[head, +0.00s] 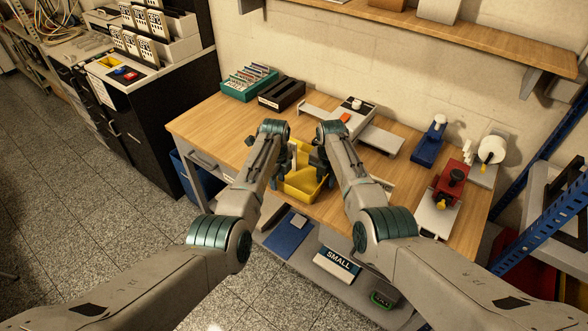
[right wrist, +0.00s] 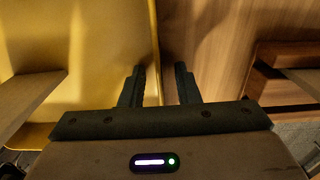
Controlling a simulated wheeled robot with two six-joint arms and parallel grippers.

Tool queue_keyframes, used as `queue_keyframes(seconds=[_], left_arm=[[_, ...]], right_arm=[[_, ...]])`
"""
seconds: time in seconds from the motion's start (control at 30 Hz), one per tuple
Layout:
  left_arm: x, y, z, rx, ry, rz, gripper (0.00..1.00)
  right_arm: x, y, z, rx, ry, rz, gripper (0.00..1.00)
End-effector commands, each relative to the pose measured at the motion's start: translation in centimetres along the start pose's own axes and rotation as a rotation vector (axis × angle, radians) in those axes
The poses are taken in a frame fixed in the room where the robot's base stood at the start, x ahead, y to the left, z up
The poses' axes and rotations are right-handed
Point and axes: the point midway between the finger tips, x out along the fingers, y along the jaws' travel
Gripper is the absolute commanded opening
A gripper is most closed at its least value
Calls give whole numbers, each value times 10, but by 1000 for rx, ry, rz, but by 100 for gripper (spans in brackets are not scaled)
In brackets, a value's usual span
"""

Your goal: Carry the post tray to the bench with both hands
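The yellow post tray (head: 300,187) is at the front part of the wooden bench (head: 222,117), between my two grippers. In the right wrist view the tray (right wrist: 90,65) fills the left side, with wood to its right. My right gripper (right wrist: 160,68) has its fingers apart, one on each side of the tray's thin wall, with a gap visible beside the wall. It also shows at the tray's right side in the head view (head: 321,162). My left gripper (head: 284,165) is at the tray's left side; its fingertips are largely hidden by my arm.
Behind the tray are a green rack of cards (head: 249,83), a dark box (head: 282,94) and a grey device (head: 352,121). A blue device (head: 429,142) and a red device (head: 451,182) stand at the right. A SMALL-marked bin (head: 338,262) is below the bench.

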Motion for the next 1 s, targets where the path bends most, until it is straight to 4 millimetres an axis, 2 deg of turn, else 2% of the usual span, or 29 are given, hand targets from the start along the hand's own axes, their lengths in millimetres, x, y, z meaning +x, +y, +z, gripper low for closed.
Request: queue_keyframes(seconds=[0.1,0.23,0.27,0.7,1.0], left_arm=[[0,0,0,0,0,0,27],[0,0,0,0,0,0,2],[0,0,0,0,0,0,0],[-2,0,0,0,0,1,0],[-24,0,0,0,-1,0,0]], right_arm=[[0,0,0,0,0,0,27],[0,0,0,0,0,0,2],[0,0,0,0,0,0,0],[-2,0,0,0,0,0,0],[-25,0,0,0,-1,0,0]])
